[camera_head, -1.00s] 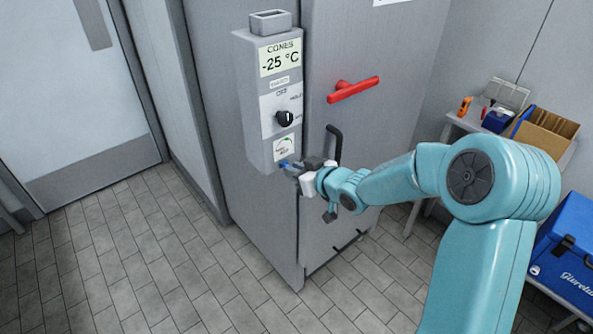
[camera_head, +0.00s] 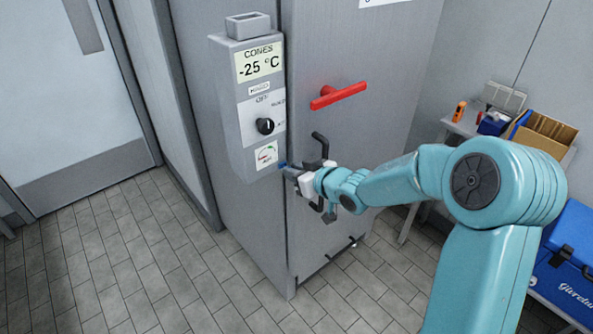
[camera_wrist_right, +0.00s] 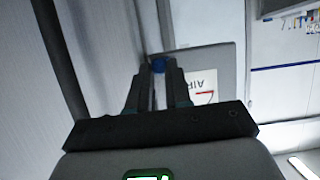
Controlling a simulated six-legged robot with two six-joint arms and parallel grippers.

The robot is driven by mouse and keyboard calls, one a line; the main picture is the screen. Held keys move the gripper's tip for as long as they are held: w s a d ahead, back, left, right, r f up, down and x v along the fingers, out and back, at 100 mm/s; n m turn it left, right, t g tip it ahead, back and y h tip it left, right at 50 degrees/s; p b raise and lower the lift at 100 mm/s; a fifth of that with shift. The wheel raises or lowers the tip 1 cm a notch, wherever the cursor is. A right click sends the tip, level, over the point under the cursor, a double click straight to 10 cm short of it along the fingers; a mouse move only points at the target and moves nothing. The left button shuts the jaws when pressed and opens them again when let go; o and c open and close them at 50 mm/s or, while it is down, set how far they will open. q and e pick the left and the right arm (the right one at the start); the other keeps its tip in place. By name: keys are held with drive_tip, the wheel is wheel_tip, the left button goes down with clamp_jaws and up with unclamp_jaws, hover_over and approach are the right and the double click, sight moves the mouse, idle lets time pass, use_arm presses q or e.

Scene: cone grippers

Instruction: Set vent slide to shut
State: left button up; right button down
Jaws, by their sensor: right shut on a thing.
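A white label reading AIR (camera_wrist_right: 203,86) is just right of the fingers there. The slide's track and its marks are hidden or too small to read. My left gripper is not in view.
The tall grey cabinet (camera_head: 350,60) has a red handle (camera_head: 338,95) and a black bar handle (camera_head: 321,145) close behind my gripper. The box carries a black dial (camera_head: 265,126) and a -25 °C display (camera_head: 260,65). A blue cooler (camera_head: 570,255) and shelf stand at right.

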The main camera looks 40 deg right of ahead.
drive_tip(key=c, duration=1.3)
unclamp_jaws()
drive_tip(key=shift+d, duration=0.2)
drive_tip(key=shift+o, duration=1.3)
drive_tip(key=shift+d, duration=0.1)
drive_tip(key=a+p+v, duration=0.1)
drive_tip(key=p+v, duration=0.1)
drive_tip(key=v, duration=1.4)
drive_tip(key=shift+d, duration=0.3)
drive_tip(key=shift+s, duration=0.1)
drive_tip(key=shift+a, duration=0.15)
